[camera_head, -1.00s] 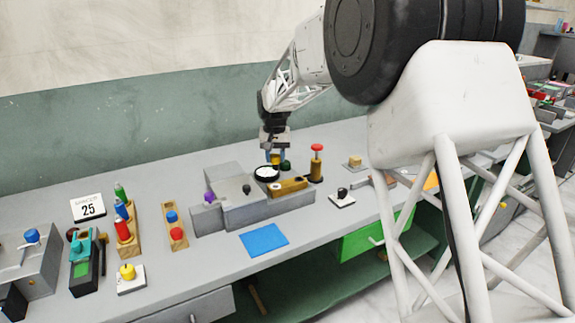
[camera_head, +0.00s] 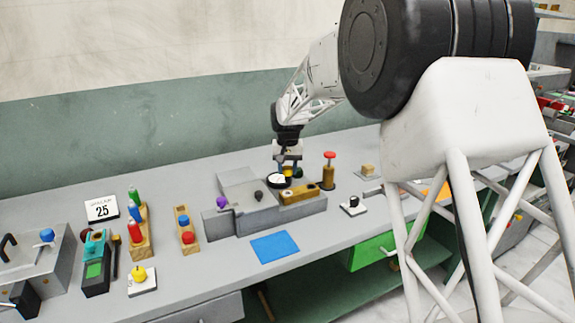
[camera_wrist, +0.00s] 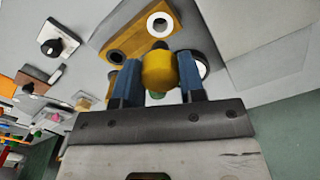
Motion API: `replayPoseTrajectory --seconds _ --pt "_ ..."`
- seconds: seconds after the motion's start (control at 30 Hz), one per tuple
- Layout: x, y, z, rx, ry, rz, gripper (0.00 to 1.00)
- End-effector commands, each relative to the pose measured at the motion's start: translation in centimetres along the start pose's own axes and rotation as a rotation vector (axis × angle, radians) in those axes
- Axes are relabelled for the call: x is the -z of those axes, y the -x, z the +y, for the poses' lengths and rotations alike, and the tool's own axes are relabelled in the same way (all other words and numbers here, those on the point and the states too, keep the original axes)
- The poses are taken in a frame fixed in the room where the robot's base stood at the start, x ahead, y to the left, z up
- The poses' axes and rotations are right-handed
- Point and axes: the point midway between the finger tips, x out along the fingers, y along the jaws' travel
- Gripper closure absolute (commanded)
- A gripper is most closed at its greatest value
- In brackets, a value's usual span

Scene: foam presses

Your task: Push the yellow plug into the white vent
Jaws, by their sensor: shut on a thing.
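My gripper (camera_head: 288,169) is low over the grey press in the head view. In the wrist view its two blue fingers (camera_wrist: 157,82) are shut on the yellow plug (camera_wrist: 158,70). The plug also shows small between the fingers in the head view (camera_head: 288,172). A white round face with a dark rim, which looks like the white vent (camera_head: 277,180), sits on the press just left of the fingers. In the wrist view, the white vent (camera_wrist: 203,67) is partly hidden behind the right finger. Whether the plug touches it is not clear.
A tan block (camera_head: 299,195) with a white-ringed hole (camera_wrist: 160,25) lies close to the fingers. A red-topped post (camera_head: 329,170) stands to the right. A purple knob (camera_head: 222,202) and a dark knob (camera_head: 258,195) are to the left. A blue mat (camera_head: 274,247) lies in front.

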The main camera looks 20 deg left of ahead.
Motion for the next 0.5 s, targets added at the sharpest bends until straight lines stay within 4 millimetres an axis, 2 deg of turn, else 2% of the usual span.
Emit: replayPoseTrajectory --seconds 0.5 --pt "0.0 -3.2 0.0 0.0 0.0 -0.001 0.87"
